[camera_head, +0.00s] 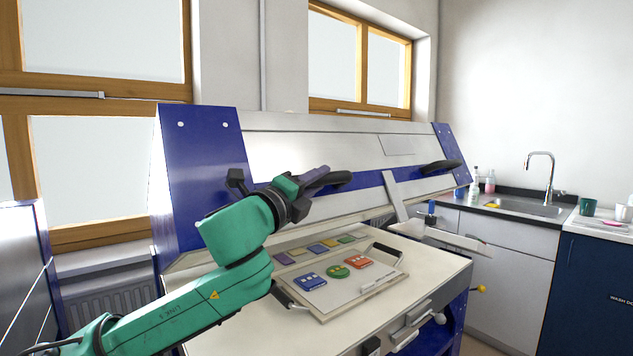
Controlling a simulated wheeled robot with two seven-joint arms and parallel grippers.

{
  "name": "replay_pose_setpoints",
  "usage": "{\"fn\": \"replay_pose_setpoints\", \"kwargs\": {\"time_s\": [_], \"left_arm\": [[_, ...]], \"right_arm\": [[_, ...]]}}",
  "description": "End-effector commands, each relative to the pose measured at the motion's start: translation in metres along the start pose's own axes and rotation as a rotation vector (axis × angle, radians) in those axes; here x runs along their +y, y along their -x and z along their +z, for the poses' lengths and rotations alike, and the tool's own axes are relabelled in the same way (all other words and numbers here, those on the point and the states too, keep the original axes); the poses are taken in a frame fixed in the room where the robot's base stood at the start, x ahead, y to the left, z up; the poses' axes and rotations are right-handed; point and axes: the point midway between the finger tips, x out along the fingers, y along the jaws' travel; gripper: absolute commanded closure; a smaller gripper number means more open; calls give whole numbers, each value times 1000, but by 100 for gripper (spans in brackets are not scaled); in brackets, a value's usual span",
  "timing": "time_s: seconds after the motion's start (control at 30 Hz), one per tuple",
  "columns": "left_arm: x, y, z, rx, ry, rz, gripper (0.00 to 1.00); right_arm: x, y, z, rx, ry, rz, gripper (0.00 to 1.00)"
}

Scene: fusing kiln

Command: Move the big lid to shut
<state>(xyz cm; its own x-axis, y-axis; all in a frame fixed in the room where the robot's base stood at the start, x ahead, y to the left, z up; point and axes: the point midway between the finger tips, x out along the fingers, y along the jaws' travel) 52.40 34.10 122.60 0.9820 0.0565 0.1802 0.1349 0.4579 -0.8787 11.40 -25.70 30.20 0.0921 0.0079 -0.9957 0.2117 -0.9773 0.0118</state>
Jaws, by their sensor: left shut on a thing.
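The big lid (340,150) of the fusing kiln is a long white and metal panel with a blue stripe and blue end plates. It stands raised and tilted over the pale kiln bed (424,263). Two black handles sit on its front, a left one (340,179) and a right one (440,167). My left gripper (318,180) is shut on the left handle, and the gripper and wrist hide part of it. My right gripper is not in view.
A tray (338,309) with blue, green and red glass pieces lies on the bed, with several coloured tiles behind it. A pale strut (395,196) stands at the lid's right. A sink (522,206) and counter with bottles and cups are at the right.

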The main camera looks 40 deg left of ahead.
Motion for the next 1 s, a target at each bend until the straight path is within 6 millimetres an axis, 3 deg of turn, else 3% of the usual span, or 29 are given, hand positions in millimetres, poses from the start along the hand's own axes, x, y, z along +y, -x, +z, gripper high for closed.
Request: {"fn": "replay_pose_setpoints", "kwargs": {"time_s": [0.03,0.1,0.47,0.57,0.77,0.87,1.0], "left_arm": [[0,0,0,1,1,1,64],[0,0,0,0,1,1,38],[1,2,0,-1,2,0,38],[5,8,-1,-3,2,0,38],[10,39,-5,-1,5,-5,38],[9,65,-5,1,4,-7,38],[5,88,-3,1,4,-4,38]], "right_arm": [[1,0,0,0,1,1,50],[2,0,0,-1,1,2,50],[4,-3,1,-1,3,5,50],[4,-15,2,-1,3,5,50],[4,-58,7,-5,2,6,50],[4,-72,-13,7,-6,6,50],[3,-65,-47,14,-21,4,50]]}}
